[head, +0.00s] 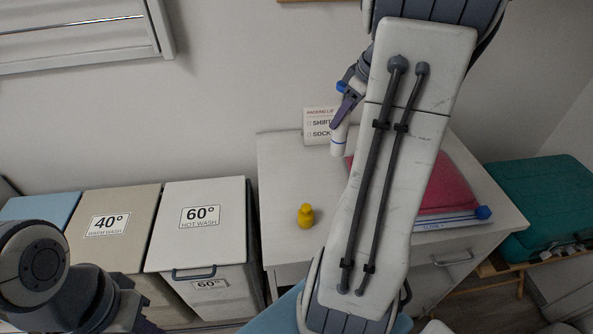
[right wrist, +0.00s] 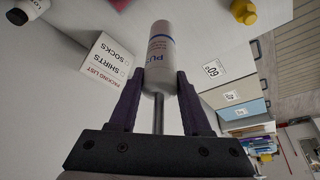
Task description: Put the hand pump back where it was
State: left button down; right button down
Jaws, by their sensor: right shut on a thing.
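The hand pump (head: 338,141) is a white cylinder with a blue band. My right gripper (head: 345,108) is shut on it over the back part of the white cabinet top (head: 280,175), beside the packing list card (head: 316,124). In the right wrist view the hand pump (right wrist: 159,50) sits between the two dark fingers of my gripper (right wrist: 160,82), its grey rod running back toward the palm. I cannot tell whether the pump touches the cabinet top. My left arm shows at the lower left of the head view, but its gripper does not show.
A yellow bottle-shaped item (head: 305,216) stands on the cabinet top. Lidded laundry bins (head: 200,240) stand at the left. A teal case (head: 545,205) is at the far right. The cabinet's left top is mostly clear.

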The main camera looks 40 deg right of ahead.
jog(key=w+a+f+p, duration=0.1)
jog(key=w+a+f, duration=0.5)
jog(key=a+f, duration=0.2)
jog(key=shift+p+x, duration=0.3)
jog(key=shift+x, duration=0.9)
jog(key=shift+d, duration=0.1)
jog(key=shift+f+b, duration=0.25)
jog(key=shift+b, duration=0.05)
jog(key=shift+c, duration=1.8)
grip_release()
jog(key=shift+r, duration=0.1)
